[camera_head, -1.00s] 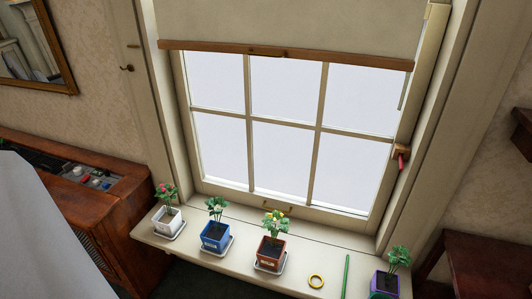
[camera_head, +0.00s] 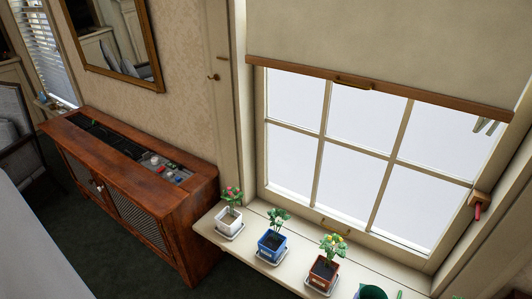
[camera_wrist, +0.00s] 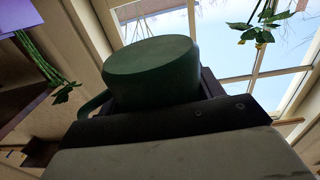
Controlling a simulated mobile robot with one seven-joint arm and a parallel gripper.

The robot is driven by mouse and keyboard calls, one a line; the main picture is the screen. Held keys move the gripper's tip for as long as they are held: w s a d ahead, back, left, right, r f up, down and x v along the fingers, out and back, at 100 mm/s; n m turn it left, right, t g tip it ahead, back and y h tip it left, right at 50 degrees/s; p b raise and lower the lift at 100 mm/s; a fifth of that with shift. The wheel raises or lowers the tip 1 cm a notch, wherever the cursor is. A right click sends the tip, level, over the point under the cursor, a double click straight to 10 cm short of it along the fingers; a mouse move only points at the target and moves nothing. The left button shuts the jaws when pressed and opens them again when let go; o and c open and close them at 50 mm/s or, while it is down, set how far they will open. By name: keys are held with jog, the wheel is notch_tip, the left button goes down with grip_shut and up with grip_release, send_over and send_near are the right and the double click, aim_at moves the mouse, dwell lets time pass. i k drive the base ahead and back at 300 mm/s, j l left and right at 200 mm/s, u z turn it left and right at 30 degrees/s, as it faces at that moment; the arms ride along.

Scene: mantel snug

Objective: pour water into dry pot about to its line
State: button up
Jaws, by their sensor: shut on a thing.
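My gripper (camera_wrist: 190,108) is shut on a dark green vessel (camera_wrist: 150,72), likely the watering can, which fills the middle of the wrist view. Its spout and any water are hidden. In the head view a green round thing (camera_head: 372,292), likely the same can, is cut by the bottom edge. On the sill stand a white pot (camera_head: 228,226) with a red-flowered plant, a blue pot (camera_head: 271,248), and a terracotta pot (camera_head: 321,278) with yellow flowers. The white pot's soil looks paler than the others'. Fill lines are too small to see.
The narrow sill (camera_head: 262,212) runs under the window (camera_head: 365,150), with saucers under the pots. A wooden cabinet (camera_head: 150,195) stands to the left. A purple pot (camera_wrist: 22,20) and plant leaves (camera_wrist: 262,28) hang into the wrist view's upper corners.

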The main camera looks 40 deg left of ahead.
aim_at(228, 222)
jog(key=l+u, duration=0.1)
jog(key=u, duration=0.8)
